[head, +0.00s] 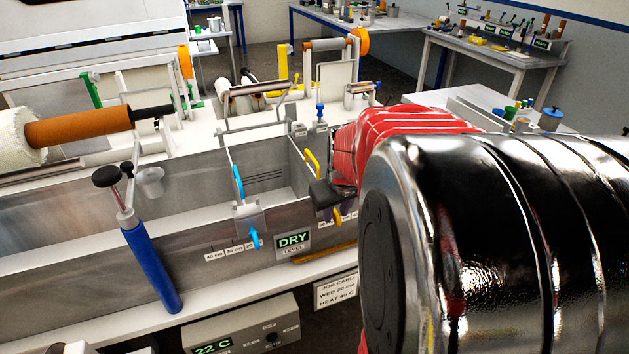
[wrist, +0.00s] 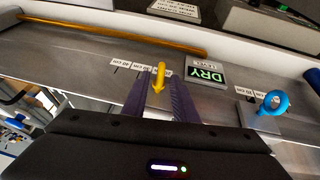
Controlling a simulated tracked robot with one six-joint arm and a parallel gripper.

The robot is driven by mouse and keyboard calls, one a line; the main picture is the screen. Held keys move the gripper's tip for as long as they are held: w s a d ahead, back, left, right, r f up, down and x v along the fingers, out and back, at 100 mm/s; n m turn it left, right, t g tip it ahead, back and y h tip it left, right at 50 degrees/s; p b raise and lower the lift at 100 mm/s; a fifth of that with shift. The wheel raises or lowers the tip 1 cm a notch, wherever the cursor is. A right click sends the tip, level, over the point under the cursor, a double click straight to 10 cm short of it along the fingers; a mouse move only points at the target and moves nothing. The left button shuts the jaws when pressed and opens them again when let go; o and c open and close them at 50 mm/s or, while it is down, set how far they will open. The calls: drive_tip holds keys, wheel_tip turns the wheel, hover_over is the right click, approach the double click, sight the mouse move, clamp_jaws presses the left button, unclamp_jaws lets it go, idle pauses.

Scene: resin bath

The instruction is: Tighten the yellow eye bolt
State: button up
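The yellow eye bolt (wrist: 160,76) shows in the wrist view at the wall of the metal bath, its ring seen nearly edge-on. My gripper (wrist: 161,84) reaches toward it with two purple fingers, one on each side of the bolt. A gap shows between the fingers, so they look open around it; contact is not clear. In the head view my gripper (head: 340,214) is at the bath's front wall, and the yellow bolt (head: 337,215) is partly hidden by the fingers and my arm.
A blue eye bolt (wrist: 273,103) on a bracket stands to the right in the wrist view. A DRY level sign (head: 293,241) is close to my gripper. A yellow handle (head: 312,162) rises behind it. An orange rod (wrist: 110,34) lies along the ledge.

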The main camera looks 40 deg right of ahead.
drive_tip(key=v, duration=1.2)
drive_tip(key=shift+s+r, duration=0.15)
drive_tip(key=shift+r, duration=0.05)
drive_tip(key=s+a+f+n+t+y, duration=0.1)
drive_tip(key=s+a+f, duration=0.1)
drive_tip(key=a, duration=1)
drive_tip(key=s+a+f+n+y, duration=0.1)
drive_tip(key=s+a+f+n, duration=0.1)
drive_tip(key=a, duration=1)
drive_tip(key=shift+s+f+t+y, duration=0.15)
drive_tip(key=shift+s+t+y, duration=0.2)
drive_tip(key=shift+s, duration=0.4)
drive_tip(key=shift+a, duration=0.1)
